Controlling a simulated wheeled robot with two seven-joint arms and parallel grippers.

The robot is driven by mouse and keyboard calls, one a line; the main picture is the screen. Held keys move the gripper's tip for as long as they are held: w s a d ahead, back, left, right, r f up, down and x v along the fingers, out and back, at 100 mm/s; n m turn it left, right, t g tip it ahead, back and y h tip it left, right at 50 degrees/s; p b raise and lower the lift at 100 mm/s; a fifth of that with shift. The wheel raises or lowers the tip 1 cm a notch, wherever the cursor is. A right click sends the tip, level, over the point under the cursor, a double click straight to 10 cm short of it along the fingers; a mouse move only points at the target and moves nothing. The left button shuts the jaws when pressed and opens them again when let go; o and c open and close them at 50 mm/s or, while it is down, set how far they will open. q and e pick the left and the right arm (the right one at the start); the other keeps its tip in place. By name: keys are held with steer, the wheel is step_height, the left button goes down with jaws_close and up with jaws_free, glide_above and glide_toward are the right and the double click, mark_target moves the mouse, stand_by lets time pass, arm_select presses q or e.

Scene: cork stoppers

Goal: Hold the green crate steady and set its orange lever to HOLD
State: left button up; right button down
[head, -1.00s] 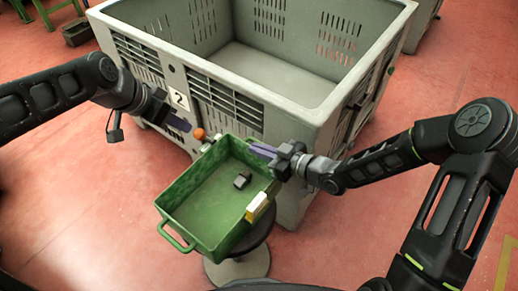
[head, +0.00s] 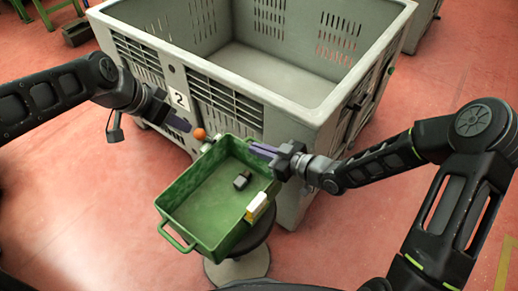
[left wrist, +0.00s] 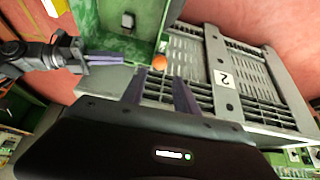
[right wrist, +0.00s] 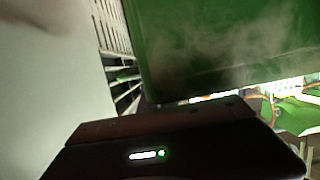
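The green crate (head: 205,218) sits tilted in the picture, with a handle at its near left end. The orange ball knob of the lever (head: 199,134) is at its far end; it also shows in the left wrist view (left wrist: 159,63). My left gripper (head: 187,126) is open and empty, its fingertips just short of the knob; in the left wrist view its fingers (left wrist: 160,78) are spread below the knob. My right gripper (head: 256,149) has its fingertips at the crate's far right rim. Whether they pinch the rim is hidden. Lever markings are unreadable.
A large grey slatted bin (head: 290,110) with a "2" label stands right behind the crate. A dark block (head: 242,180) lies inside the crate, and a yellow-white piece (head: 257,207) is on its right wall. A round stool (head: 240,268) is under the crate. Red floor is free at left.

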arm_select(q)
steer(key=shift+a, duration=0.1)
steer(key=c, duration=0.4)
steer(key=a+f, duration=0.1)
steer(key=a, duration=0.1)
steer(key=a+f+n, duration=0.2)
steer(key=a+f, duration=0.1)
steer(key=shift+a, duration=0.3)
jaws_close()
steer(key=s+a+f+n+h, duration=0.25)
steer(key=a+f+n, duration=0.35)
steer(key=n, duration=0.8)
steer(key=w+r+n+h, duration=0.1)
steer(key=n, duration=0.1)
steer(key=w+r+n+t, duration=0.1)
steer(key=n, duration=0.2)
steer(key=w+d+r+n+h, duration=0.1)
steer(key=n, duration=0.1)
steer(key=shift+r+n+t+h, duration=0.3)
steer(key=shift+r+t+h, duration=0.05)
steer(key=shift+r+t, duration=0.05)
